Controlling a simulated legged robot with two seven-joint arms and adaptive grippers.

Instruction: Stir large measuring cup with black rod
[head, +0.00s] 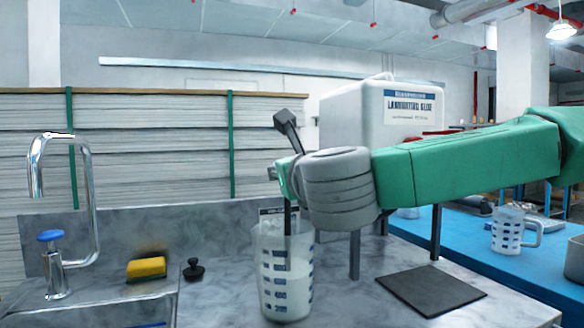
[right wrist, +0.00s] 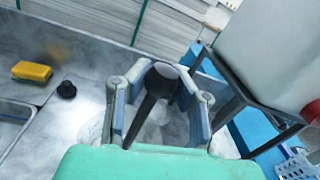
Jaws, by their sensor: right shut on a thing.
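The large measuring cup (head: 285,285) stands upright on the grey marbled counter in the head view, with blue markings and whitish contents. The black rod (head: 287,125) has a wide flat upper end that leans to the left, and its shaft runs down into the cup's mouth. My right gripper (head: 281,178) is above the cup, shut on the rod. In the right wrist view the rod (right wrist: 157,88) is between the two fingers of the right gripper (right wrist: 163,108), and the cup behind them is mostly hidden. The rod's lower end is not clear. My left gripper is not in view.
A white labelled tank (head: 375,115) stands on a dark-legged stand behind my right arm. A faucet (head: 60,215), yellow sponge (head: 146,268) and black stopper (head: 194,269) are at left. A dark mat (head: 431,290) lies right. Another measuring cup (head: 508,231) is on the blue table.

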